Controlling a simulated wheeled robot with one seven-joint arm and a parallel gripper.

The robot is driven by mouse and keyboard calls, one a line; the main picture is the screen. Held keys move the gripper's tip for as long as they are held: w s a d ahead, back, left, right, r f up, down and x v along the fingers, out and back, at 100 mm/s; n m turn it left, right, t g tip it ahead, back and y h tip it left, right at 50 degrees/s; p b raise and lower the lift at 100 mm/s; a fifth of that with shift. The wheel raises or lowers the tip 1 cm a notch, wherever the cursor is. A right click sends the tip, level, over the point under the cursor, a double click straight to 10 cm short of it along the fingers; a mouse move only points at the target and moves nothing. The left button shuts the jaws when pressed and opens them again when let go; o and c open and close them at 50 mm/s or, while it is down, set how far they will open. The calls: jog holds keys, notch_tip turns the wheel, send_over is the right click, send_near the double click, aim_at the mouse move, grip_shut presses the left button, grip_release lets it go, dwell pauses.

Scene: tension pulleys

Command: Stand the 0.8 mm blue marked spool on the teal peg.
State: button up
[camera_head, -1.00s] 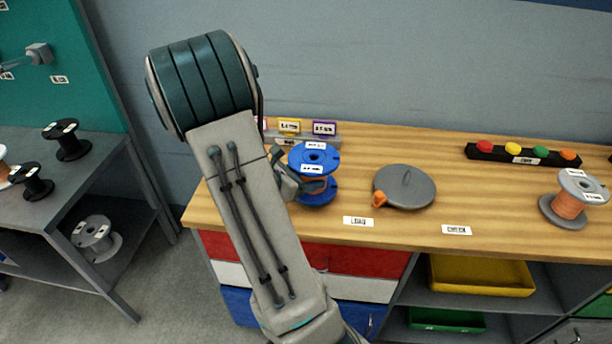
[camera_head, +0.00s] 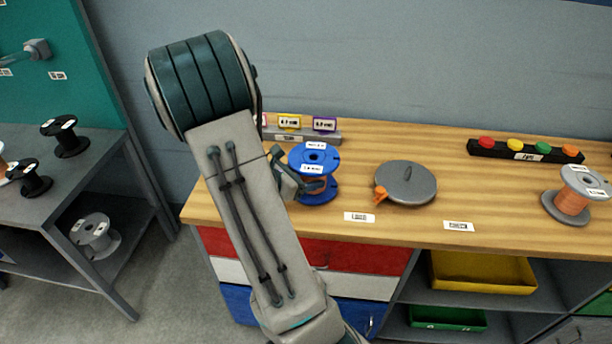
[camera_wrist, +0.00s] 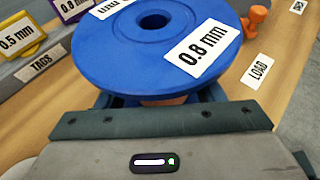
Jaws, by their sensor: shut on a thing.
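The blue spool (camera_head: 316,152) with orange wire stands upright at the left end of the wooden bench. In the wrist view the blue spool (camera_wrist: 125,50) fills the upper middle, and its white label reads 0.8 mm. My gripper (camera_head: 310,185) reaches it from the left and is shut on its middle, between the flanges. In the wrist view the fingertips are mostly hidden under the upper flange. I cannot tell whether the lower flange touches the bench. A pale teal rod (camera_head: 16,58) with a grey end block sticks out at the teal board; I cannot tell whether it is the teal peg.
A grey disc (camera_head: 408,182) with an orange knob lies right of the spool, behind a LOAD label (camera_head: 359,217). A grey tag rail (camera_head: 300,136) stands behind. A grey spool (camera_head: 572,197) is far right. Black spools (camera_head: 66,138) stand on the left grey table (camera_head: 90,178).

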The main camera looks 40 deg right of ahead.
jog(key=o, duration=1.5)
jog(key=p+v, duration=0.1)
jog(key=v, duration=1.2)
jog(key=shift+w+a+r, duration=0.1)
jog(key=shift+a+r, duration=0.05)
jog(key=shift+a, duration=0.25)
